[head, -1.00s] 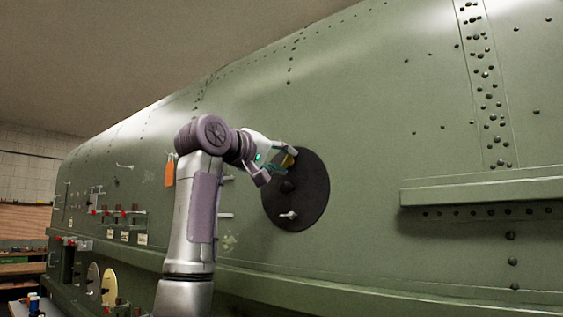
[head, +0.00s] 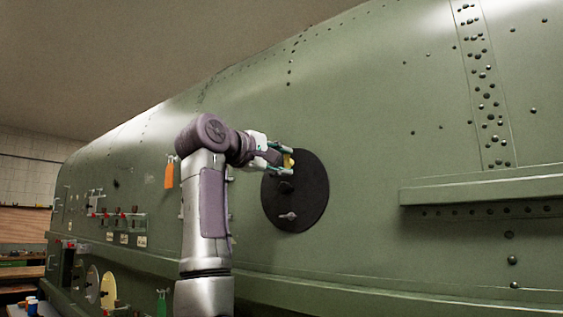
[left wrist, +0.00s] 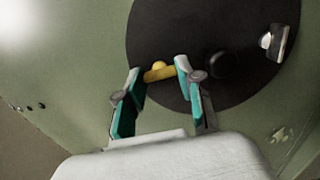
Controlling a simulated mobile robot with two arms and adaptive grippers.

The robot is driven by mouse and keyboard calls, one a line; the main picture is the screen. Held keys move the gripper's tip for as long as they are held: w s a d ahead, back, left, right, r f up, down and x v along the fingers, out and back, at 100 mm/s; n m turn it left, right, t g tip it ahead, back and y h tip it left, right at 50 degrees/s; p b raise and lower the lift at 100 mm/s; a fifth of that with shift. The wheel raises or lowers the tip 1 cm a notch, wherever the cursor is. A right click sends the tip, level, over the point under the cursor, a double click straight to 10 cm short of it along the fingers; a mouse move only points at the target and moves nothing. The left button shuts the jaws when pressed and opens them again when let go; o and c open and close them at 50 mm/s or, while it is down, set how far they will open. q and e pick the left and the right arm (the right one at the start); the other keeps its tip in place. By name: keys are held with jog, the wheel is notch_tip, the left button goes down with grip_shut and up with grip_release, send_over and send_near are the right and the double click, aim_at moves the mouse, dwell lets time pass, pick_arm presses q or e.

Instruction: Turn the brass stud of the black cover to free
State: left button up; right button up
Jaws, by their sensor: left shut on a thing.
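The black cover (head: 308,190) is a round dark disc on the green fuselage side. The brass stud (left wrist: 158,71) is a yellow wing-shaped knob near the cover's edge. My left gripper (head: 286,160) reaches the upper part of the cover. A dark round knob (left wrist: 223,65) sits near the middle of the cover. A silver stud (head: 288,216) sits low on the cover and also shows in the left wrist view (left wrist: 275,42). My right gripper is not in view.
A green ledge (head: 480,186) sticks out to the right of the cover. An orange tag (head: 169,173) hangs on the fuselage to the left of my arm. Small panels with red-marked fittings (head: 120,214) lie farther left.

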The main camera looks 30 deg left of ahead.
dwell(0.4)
pick_arm(q)
jog(key=o, duration=1.2)
jog(key=shift+c, duration=0.2)
jog(key=s+a, duration=0.1)
jog(key=s, duration=1.1)
jog(key=shift+f, duration=0.1)
